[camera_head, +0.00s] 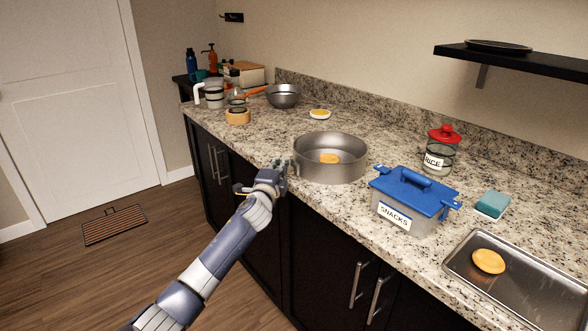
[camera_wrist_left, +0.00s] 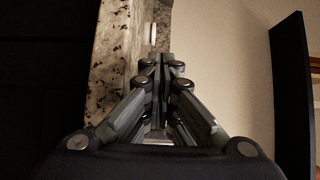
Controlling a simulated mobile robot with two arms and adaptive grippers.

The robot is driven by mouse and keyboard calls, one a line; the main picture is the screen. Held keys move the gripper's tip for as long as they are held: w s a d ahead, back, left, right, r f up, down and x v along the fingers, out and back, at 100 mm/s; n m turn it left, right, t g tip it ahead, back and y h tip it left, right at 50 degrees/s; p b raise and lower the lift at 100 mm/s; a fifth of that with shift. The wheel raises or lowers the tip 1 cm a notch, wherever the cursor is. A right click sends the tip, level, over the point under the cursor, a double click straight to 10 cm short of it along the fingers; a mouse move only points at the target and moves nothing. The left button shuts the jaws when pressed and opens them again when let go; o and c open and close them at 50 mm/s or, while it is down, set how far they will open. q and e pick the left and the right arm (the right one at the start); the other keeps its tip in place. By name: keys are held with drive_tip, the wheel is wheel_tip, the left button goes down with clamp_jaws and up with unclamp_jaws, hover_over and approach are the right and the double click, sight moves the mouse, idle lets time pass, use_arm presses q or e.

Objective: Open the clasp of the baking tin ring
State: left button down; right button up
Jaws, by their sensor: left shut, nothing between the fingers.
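The baking tin ring (camera_head: 325,174) is a round grey metal ring on the granite counter, near its front edge. An orange-yellow piece (camera_head: 330,158) shows inside it. My left gripper (camera_head: 282,166) is at the ring's left side, over the counter's front edge. Its fingers are shut and empty; they also show closed together in the left wrist view (camera_wrist_left: 156,62). The clasp cannot be made out in either view; I cannot tell whether the fingertips touch the ring. My right gripper is not in view.
A snack box with a blue lid (camera_head: 416,193) stands right of the ring, and a rice jar (camera_head: 438,160) behind it. A metal tray (camera_head: 462,258) lies at the front right. A bowl (camera_head: 284,96) and a small dish (camera_head: 320,114) stand farther back.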

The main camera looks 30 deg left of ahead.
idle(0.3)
use_arm(q)
drive_tip(key=shift+w+a, duration=0.35)
drive_tip(key=shift+w, duration=0.05)
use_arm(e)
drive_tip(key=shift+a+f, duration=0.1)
use_arm(q)
drive_tip(key=shift+w+a+b, duration=0.15)
drive_tip(key=shift+w+b, duration=0.2)
drive_tip(key=shift+w, duration=0.2)
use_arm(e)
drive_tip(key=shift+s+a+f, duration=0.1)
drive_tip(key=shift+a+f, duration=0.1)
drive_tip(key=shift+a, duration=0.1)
use_arm(q)
drive_tip(key=shift+w, duration=0.1)
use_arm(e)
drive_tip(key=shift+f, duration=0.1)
use_arm(q)
drive_tip(key=shift+w+f, duration=0.1)
drive_tip(key=shift+w, duration=0.25)
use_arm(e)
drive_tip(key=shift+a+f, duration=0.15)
